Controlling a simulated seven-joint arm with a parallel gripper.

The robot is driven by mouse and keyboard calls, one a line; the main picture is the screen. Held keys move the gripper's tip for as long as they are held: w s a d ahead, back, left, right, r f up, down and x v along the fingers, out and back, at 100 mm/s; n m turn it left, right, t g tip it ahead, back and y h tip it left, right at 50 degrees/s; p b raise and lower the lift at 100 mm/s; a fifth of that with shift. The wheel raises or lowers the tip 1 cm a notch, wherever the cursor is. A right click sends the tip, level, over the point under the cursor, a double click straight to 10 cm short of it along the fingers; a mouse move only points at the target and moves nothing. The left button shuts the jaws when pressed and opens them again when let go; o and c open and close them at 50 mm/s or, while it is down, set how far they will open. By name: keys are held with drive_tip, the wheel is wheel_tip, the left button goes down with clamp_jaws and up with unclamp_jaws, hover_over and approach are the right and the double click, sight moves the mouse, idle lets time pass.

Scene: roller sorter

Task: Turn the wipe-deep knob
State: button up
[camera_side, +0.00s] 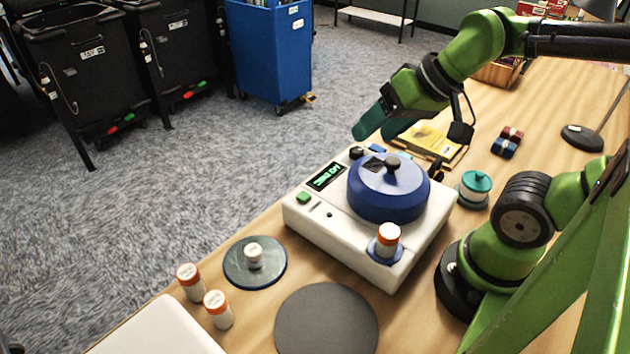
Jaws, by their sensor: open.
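A white sorter machine (325,238) stands on the wooden table with a round blue lid (385,200) on top. A small black knob (356,153) sits at its far corner, beside the lit green display (326,176). I cannot read a label on this knob, nor tell which way it points. A blue piece (376,149) is just right of it, and a green button (303,197) is near the left edge. My gripper (378,132) is open, its teal fingers above and slightly right of the black knob, apart from it. Nothing shows between the fingers.
An orange-capped bottle (388,240) stands on the machine's near corner. Two more bottles (190,281) (218,309) and a round dish with a white vial (254,256) are at left. A yellow book (427,143) and teal-lidded jar (475,187) lie right. A grey disc (327,320) is in front.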

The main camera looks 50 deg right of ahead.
drive_tip(key=w+d+g, duration=0.3)
drive_tip(key=w+d, duration=0.2)
drive_tip(key=w, duration=0.1)
drive_tip(key=n+g+h, duration=0.2)
drive_tip(key=n+g, duration=0.1)
drive_tip(key=n, duration=0.1)
hover_over(357, 150)
drive_tip(key=n+g, duration=0.1)
drive_tip(key=n, duration=0.3)
wheel_tip(357, 150, down, 16)
drive_tip(key=shift+d+r, duration=0.1)
drive_tip(key=shift+r, duration=0.05)
drive_tip(key=c, duration=1)
drive_tip(key=shift+c, duration=0.2)
